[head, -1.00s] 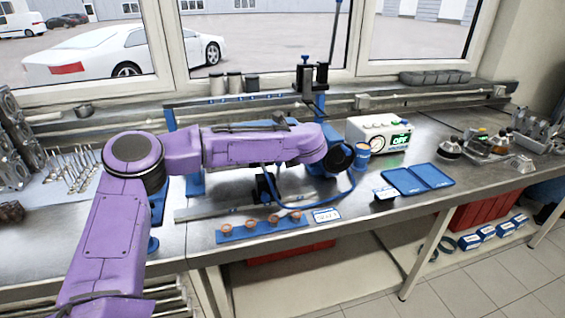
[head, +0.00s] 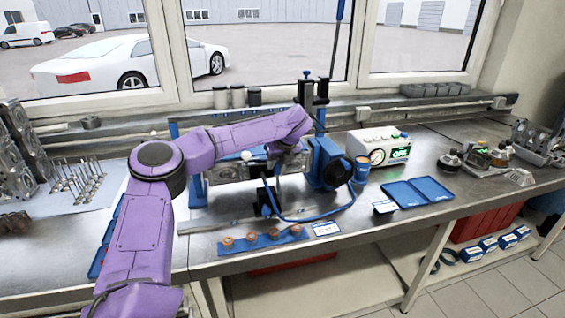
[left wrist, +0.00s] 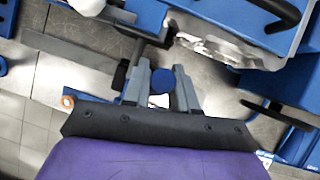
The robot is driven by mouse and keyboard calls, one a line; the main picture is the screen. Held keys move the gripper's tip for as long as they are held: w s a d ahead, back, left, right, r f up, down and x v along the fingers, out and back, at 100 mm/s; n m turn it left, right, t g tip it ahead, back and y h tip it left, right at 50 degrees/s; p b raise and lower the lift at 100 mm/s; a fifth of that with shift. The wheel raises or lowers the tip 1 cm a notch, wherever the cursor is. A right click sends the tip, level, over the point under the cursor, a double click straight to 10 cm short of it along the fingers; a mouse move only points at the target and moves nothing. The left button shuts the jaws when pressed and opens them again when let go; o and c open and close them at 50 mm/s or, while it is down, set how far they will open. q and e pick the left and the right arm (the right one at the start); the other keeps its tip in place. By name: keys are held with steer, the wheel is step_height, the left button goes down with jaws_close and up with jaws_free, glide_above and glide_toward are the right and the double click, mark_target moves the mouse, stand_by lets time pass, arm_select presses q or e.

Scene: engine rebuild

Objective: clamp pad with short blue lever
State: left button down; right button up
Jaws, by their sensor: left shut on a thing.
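My left gripper (left wrist: 162,76) is at the blue fixture, and in the left wrist view its two grey fingers are shut on a round blue knob (left wrist: 161,88), which looks like the end of the short lever. In the head view the gripper (head: 276,158) is partly hidden below my purple wrist, and the lever cannot be made out there. The blue fixture (head: 198,190) stands at the window side of the bench, holding a grey metal part (head: 232,171). I cannot tell the clamp pad apart from the fixture. My right gripper is not in view.
A white control box (head: 372,150) with a lit green display stands right of the fixture. A blue tray (head: 420,192) lies farther right. A blue strip (head: 262,243) with several copper-coloured rings lies at the front edge. A blue hose (head: 335,212) loops across the bench.

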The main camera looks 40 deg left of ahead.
arm_select(q)
steer(key=c, duration=1)
jaws_free()
steer(key=shift+a, duration=0.1)
steer(key=shift+d+r, duration=0.2)
steer(key=shift+r, duration=0.05)
steer(key=b+v, duration=0.3)
steer(key=v, duration=0.7)
steer(key=shift+a, duration=0.1)
steer(key=shift+s, duration=0.1)
